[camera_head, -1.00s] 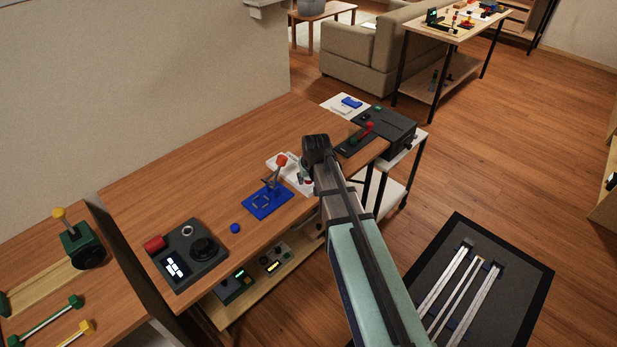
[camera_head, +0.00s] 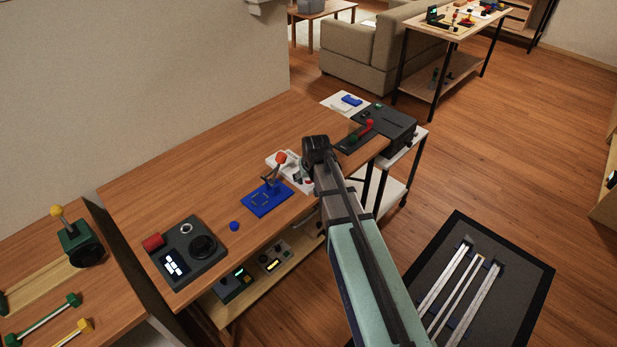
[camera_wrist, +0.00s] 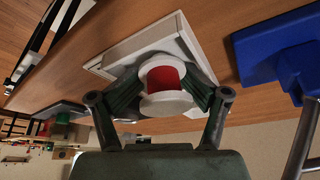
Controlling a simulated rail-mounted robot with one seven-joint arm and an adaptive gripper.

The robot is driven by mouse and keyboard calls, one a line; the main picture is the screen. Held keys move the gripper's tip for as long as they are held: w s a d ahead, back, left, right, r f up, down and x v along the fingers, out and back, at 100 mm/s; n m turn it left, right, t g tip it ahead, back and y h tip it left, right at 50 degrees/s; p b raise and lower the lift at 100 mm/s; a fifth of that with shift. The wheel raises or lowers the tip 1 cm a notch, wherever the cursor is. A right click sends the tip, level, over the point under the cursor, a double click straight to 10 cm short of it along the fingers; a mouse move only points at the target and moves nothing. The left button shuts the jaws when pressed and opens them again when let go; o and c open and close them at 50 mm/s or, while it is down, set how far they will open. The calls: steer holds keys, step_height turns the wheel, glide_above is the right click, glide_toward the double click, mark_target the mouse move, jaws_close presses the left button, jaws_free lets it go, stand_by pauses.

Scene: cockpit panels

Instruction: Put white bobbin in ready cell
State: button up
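The white bobbin (camera_wrist: 166,88) has white flanges and a red middle. In the wrist view it sits between the two fingers of my gripper (camera_wrist: 164,92), whose pads appear to press on it from both sides. A white tray-like base (camera_wrist: 118,59) lies right behind the bobbin; I cannot tell whether the bobbin touches it. In the head view this white base (camera_head: 277,160) is partly hidden by my arm, and my fingertips are hard to make out. I cannot pick out a marked ready cell.

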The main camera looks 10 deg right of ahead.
steer(key=shift+a+r, duration=0.1)
steer(key=shift+r, duration=0.15)
steer(key=shift+r+p, duration=0.5)
steer(key=shift+r, duration=0.1)
steer(key=b+v, duration=0.2)
steer(key=v, duration=1)
